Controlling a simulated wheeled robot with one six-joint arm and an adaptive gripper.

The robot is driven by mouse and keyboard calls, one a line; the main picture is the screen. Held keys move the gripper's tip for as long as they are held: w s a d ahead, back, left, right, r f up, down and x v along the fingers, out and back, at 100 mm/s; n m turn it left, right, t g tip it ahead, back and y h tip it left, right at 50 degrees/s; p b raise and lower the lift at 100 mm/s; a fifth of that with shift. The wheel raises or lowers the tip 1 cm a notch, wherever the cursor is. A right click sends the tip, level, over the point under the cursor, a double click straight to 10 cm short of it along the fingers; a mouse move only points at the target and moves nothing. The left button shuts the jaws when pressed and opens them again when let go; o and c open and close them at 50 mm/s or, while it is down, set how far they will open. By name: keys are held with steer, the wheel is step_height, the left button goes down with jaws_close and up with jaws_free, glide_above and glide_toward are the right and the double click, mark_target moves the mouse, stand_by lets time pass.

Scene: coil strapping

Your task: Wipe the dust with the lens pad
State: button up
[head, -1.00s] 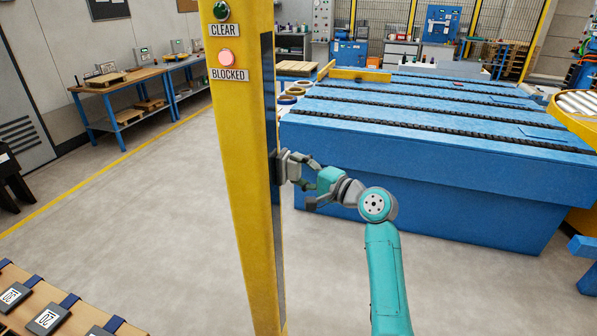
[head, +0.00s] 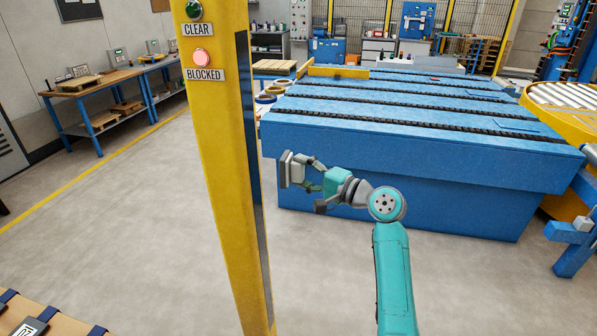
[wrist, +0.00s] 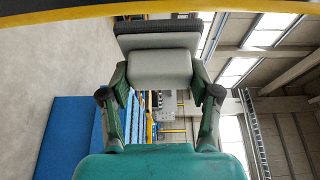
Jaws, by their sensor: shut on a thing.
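The lens pad (head: 286,169) is a pale grey block with a darker face, held between the fingers of my gripper (head: 306,174). In the wrist view the lens pad (wrist: 160,66) sits between both fingers of my gripper (wrist: 160,80), with its dark layer at the far side. A tall yellow post (head: 215,170) stands left of the pad. A dark, narrow lens strip (head: 255,160) runs down its right side. In the head view a gap shows between pad and strip. I cannot make out dust on the strip.
The post carries a dark green CLEAR lamp (head: 194,10) and a pinkish BLOCKED lamp (head: 202,57). A large blue conveyor bed (head: 420,135) stands behind my arm. A wooden-topped bench (head: 105,80) stands at the left. The floor between is open.

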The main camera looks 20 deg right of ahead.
steer(key=shift+d, duration=0.1)
steer(key=shift+s+d, duration=0.85)
steer(key=shift+d, duration=0.3)
